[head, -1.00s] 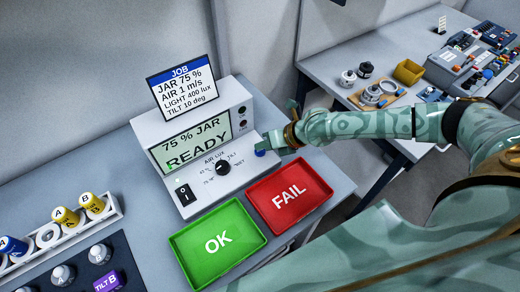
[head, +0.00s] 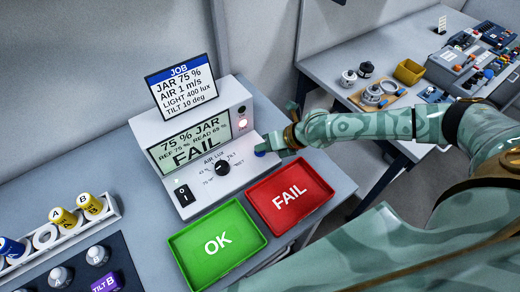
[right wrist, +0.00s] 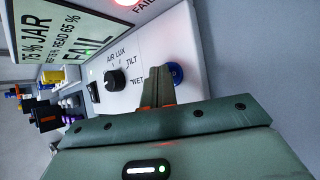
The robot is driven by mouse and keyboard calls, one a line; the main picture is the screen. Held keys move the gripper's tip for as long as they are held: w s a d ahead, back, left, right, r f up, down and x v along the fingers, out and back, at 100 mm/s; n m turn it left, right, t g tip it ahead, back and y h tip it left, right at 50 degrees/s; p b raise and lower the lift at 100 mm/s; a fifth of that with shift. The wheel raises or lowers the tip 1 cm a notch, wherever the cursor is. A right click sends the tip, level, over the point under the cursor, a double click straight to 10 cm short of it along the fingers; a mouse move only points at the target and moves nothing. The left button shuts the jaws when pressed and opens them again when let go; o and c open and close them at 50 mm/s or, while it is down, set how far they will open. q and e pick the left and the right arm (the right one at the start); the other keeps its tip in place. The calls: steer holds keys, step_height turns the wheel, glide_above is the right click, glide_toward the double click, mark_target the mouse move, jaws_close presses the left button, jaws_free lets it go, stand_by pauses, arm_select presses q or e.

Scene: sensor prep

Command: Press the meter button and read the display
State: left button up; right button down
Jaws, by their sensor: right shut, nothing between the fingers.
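The white meter (head: 150,128) stands on the bench. Its display (head: 190,142) reads "75 % JAR", "REF 75 % READ 65 %" and "FAIL". The display also shows partly in the right wrist view (right wrist: 65,32). The blue button (head: 260,153) is at the meter's right front; it shows in the right wrist view (right wrist: 176,73) beside my fingertips. My right gripper (head: 277,146) is shut and empty, its tips at the button; whether they touch it I cannot tell. A red lamp (head: 242,124) glows on the meter. My left gripper is not in view.
A job card (head: 182,86) stands above the meter, listing JAR 75 %. A green OK tray (head: 240,223) and a red FAIL tray (head: 318,190) sit in front. A rack (head: 118,212) of coloured jars is at left. A second table (head: 335,68) at right holds tools and parts.

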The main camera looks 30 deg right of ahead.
mark_target(264, 153)
steer(key=shift+r+p, duration=0.5)
steer(key=shift+r, duration=0.3)
steer(key=shift+r+p, duration=1.8)
steer(key=shift+r, duration=0.8)
steer(key=shift+f, duration=0.1)
